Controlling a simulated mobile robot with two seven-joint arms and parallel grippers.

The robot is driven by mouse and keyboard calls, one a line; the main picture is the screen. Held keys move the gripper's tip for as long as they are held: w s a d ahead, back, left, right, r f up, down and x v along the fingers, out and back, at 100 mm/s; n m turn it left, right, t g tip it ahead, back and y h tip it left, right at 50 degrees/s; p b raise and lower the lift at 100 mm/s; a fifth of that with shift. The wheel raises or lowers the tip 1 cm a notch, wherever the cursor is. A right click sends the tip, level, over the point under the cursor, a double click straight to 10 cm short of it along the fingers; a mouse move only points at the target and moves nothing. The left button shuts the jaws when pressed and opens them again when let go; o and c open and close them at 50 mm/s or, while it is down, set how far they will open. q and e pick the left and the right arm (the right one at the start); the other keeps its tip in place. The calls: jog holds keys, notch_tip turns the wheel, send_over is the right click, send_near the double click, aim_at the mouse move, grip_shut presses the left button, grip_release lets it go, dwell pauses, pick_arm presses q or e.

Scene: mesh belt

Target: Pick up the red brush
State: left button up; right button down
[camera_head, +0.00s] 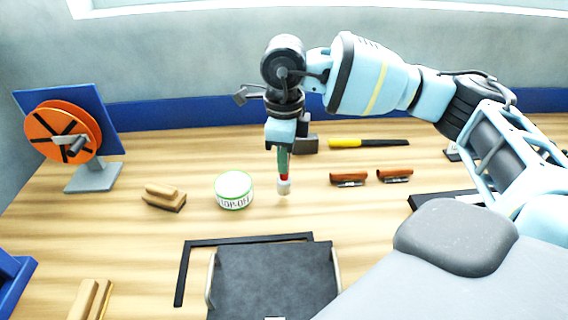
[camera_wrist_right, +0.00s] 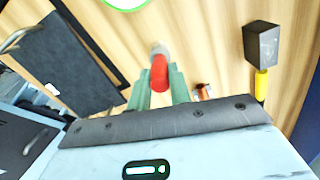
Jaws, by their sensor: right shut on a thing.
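A red brush with a pale tip (camera_head: 284,185) hangs upright, tip down, from my right gripper (camera_head: 284,163). The gripper's green fingers are shut on it, and it is over the wooden table right of the white round tin. In the right wrist view the red brush (camera_wrist_right: 159,72) sits between the two green fingers of my right gripper (camera_wrist_right: 158,85). The upper part of the brush is hidden by the fingers. I cannot tell in the head view whether the tip clears the table. My left gripper is not in view.
A white tin (camera_head: 234,190) with a green rim stands left of the brush. A wooden-backed brush (camera_head: 164,197), a mallet with yellow handle (camera_head: 368,143) and two brown-handled tools (camera_head: 348,179) lie around. A dark plate (camera_head: 272,280) and black square (camera_head: 180,275) lie in front.

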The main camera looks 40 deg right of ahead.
jog(key=shift+r, duration=0.8)
jog(key=s+a, duration=0.3)
jog(key=s, duration=0.4)
jog(key=s+a+r, duration=0.1)
jog(key=s+a, duration=0.3)
jog(key=s, duration=0.3)
jog(key=shift+s+b, duration=0.25)
jog(key=shift+b, duration=0.15)
jog(key=shift+r, duration=0.15)
dwell(0.7)
